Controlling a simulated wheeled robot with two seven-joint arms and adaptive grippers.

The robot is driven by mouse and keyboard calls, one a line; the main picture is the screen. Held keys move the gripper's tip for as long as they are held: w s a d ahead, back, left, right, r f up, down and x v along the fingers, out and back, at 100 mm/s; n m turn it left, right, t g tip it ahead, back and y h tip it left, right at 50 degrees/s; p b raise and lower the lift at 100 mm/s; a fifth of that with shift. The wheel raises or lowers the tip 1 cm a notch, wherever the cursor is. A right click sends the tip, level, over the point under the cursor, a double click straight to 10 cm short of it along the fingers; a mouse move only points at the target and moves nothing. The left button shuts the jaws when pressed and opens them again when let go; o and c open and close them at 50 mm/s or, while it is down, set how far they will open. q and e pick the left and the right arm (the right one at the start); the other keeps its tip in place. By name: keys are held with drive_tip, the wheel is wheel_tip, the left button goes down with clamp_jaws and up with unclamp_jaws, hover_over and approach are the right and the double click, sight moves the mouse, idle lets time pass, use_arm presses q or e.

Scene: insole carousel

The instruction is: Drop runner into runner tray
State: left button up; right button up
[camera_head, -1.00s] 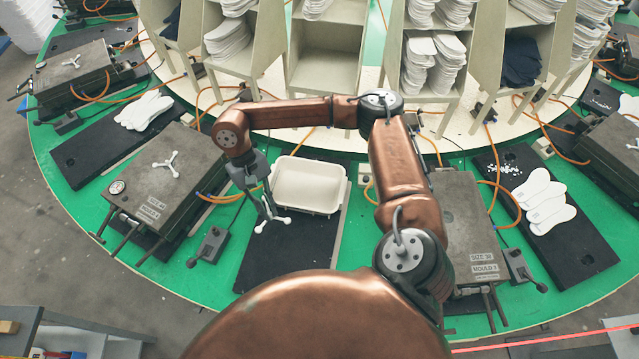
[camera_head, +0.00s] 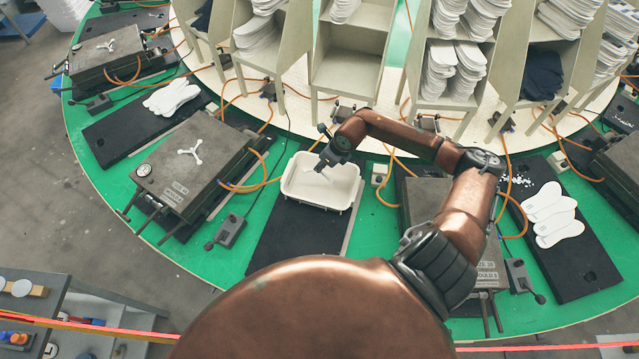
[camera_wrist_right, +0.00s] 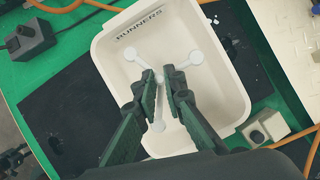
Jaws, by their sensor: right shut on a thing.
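The white runner tray (camera_head: 290,187) sits on a black mat on the green carousel. In the right wrist view the tray (camera_wrist_right: 108,75) bears the word RUNNERS on its inner wall. My right gripper (camera_wrist_right: 166,78) is over the tray with its fingers close together. It is shut on the runner (camera_wrist_right: 194,57), a white three-armed piece with round ends. The runner shows against the tray's inside; its height above the floor of the tray is hard to tell. In the head view my right gripper (camera_head: 322,168) hides most of the runner. My left gripper is not in view.
Another white three-armed piece (camera_head: 192,152) lies on the mould press to the left. A second mould press (camera_head: 420,230) stands right of the tray, under my arm. Shelves of insoles (camera_head: 350,75) stand behind. The black mat (camera_head: 290,235) before the tray is bare.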

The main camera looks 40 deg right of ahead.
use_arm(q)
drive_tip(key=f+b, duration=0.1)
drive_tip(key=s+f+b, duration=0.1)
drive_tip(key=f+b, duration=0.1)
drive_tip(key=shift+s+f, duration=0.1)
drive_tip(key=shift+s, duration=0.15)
use_arm(e)
wheel_tip(320, 180, down, 6)
drive_tip(key=d+m, duration=0.2)
drive_tip(key=shift+d+h, duration=0.25)
drive_tip(key=shift+h, duration=0.15)
drive_tip(key=shift+s, duration=0.1)
drive_tip(key=o, duration=0.8)
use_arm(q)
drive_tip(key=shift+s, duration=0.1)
use_arm(e)
drive_tip(key=v, duration=1.2)
